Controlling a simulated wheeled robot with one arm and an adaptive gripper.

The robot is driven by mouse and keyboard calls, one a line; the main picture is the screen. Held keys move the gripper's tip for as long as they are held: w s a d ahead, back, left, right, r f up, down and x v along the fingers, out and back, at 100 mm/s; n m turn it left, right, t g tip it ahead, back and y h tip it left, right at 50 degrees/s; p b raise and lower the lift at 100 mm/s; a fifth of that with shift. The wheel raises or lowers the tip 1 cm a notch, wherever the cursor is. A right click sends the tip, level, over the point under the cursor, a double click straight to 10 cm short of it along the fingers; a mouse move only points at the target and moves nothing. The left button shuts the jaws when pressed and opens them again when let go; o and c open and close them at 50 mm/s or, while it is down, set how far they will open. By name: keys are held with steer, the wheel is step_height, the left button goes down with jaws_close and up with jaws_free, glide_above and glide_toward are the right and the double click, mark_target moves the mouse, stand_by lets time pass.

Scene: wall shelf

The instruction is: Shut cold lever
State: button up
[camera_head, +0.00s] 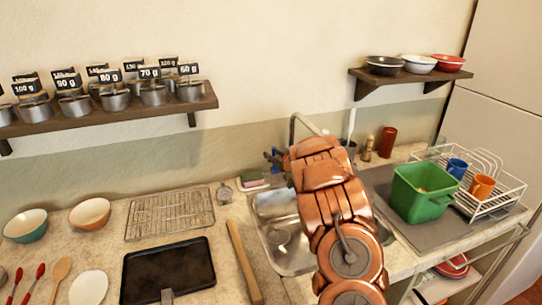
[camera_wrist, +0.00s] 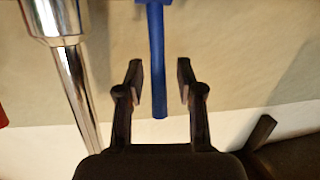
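The blue cold lever (camera_wrist: 157,50) hangs down from the top of the wrist view, its rounded end between the two fingers of my gripper (camera_wrist: 159,78). The fingers are open, with a visible gap on each side of the lever, and neither seems to touch it. The chrome faucet (camera_wrist: 75,80) runs beside them on the left. In the head view my gripper (camera_head: 273,158) is at the wall behind the sink (camera_head: 262,205), left of the curved faucet spout (camera_head: 303,122). My arm hides most of the faucet's base and the lever there.
A red piece (camera_wrist: 2,115) shows at the wrist view's left edge. A sponge dish (camera_head: 252,181) stands left of the sink. A green bin (camera_head: 422,195) and a dish rack (camera_head: 492,190) stand on the right. A shelf of weights (camera_head: 110,125) is on the upper left.

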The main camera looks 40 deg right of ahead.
steer(key=shift+s, duration=0.15)
steer(key=v, duration=1.1)
steer(key=shift+s, duration=0.4)
steer(key=shift+w+r, duration=0.1)
steer(key=shift+r, duration=0.1)
